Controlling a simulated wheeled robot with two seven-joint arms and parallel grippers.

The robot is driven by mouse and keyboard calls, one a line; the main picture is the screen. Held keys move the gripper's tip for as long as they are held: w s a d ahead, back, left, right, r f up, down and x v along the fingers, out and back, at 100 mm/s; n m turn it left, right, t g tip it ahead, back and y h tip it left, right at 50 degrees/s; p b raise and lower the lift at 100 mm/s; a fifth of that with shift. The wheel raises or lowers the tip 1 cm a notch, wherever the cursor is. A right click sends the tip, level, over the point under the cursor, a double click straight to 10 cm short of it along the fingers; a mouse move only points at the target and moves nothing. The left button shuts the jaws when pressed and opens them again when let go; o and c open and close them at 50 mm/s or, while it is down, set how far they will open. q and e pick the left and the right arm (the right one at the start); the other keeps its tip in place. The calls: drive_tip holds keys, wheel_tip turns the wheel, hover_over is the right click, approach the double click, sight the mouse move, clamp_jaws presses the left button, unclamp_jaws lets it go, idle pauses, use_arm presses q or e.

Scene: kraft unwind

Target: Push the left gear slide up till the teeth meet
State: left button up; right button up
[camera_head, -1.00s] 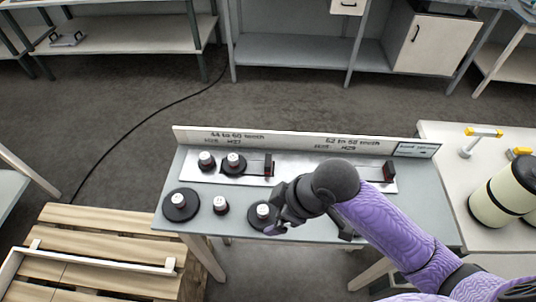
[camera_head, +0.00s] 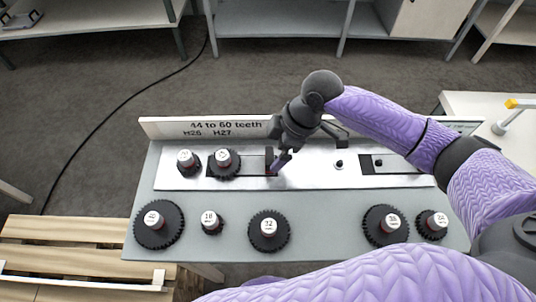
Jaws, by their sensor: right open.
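The left gear slide, with a dark gear (camera_head: 224,163) on it under a white-topped hub, sits on the metal plate (camera_head: 310,177). Its dark upright handle with red (camera_head: 270,160) stands at its right end. A smaller dark gear (camera_head: 187,163) is close to the left of the slide's gear; I cannot tell whether their teeth touch. My right gripper (camera_head: 284,156) is open, pointing down at the handle's right side. I cannot tell whether it touches the handle. My left gripper is out of view.
Several loose gears, such as the large one (camera_head: 155,224) at left and the middle one (camera_head: 268,230), stand along the bench's front. A low back board (camera_head: 166,126) runs behind the plate.

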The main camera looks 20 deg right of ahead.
sight(271, 155)
drive_tip(key=x, duration=0.3)
drive_tip(key=shift+w+f+b, duration=0.1)
drive_tip(key=shift+f+b, duration=0.1)
drive_tip(key=shift+b, duration=0.15)
drive_tip(key=shift+a+f, duration=0.2)
drive_tip(key=shift+f, duration=0.05)
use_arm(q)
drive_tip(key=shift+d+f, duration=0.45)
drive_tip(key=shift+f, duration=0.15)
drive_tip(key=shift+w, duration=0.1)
